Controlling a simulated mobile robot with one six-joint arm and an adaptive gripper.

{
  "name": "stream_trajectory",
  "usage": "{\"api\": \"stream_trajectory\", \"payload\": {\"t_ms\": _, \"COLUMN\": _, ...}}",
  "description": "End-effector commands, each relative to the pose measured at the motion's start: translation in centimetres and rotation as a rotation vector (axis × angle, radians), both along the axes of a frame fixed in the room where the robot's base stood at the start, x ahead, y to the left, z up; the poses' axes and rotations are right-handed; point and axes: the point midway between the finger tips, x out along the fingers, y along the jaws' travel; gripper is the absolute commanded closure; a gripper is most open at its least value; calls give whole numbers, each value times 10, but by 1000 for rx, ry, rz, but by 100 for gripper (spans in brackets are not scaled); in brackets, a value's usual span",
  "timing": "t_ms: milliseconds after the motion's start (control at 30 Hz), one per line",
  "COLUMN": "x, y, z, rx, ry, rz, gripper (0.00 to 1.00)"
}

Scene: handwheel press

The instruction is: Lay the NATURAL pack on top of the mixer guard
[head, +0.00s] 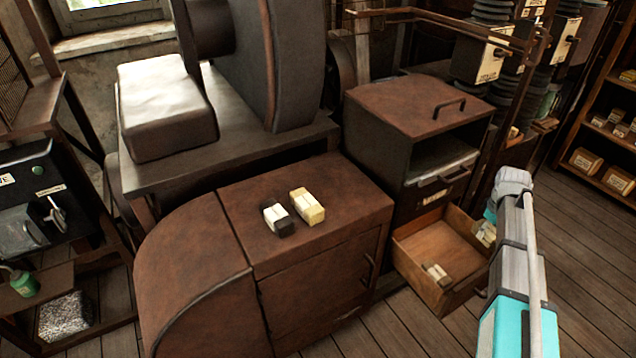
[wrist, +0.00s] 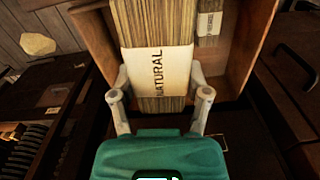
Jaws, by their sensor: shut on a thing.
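The NATURAL pack (wrist: 158,72) is a bundle of tan strips in a cream paper band marked NATURAL. My gripper (wrist: 161,92) is shut on it in the wrist view, one finger on each side. The pack appears in or just above the open wooden drawer (head: 410,246). In the head view my arm hides most of the gripper, and I cannot tell surely which pack it holds. The mixer guard, seemingly the rusty brown casing with a curved left end (head: 345,205), stands left of the drawer. A white-and-dark pack (head: 279,220) and a yellowish pack (head: 307,206) lie on its flat top.
Another banded pack (wrist: 209,22) lies in the drawer beside the held one. A small pale pack (head: 436,273) lies near the drawer's front. A rusty-topped cabinet (head: 415,105) stands above the drawer. The guard's top has bare room around its two packs.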

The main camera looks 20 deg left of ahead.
Motion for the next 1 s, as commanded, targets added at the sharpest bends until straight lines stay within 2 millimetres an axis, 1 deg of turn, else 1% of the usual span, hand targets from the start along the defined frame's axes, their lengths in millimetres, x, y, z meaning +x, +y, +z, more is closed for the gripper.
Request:
{"api": "stream_trajectory", "payload": {"t_ms": 33, "x": -10, "y": -2, "z": 18, "rx": 0, "ry": 0, "rz": -8, "gripper": 88}}
{"api": "stream_trajectory", "payload": {"t_ms": 1000, "x": -128, "y": -23, "z": 180, "rx": 0, "ry": 0, "rz": -157, "gripper": 88}}
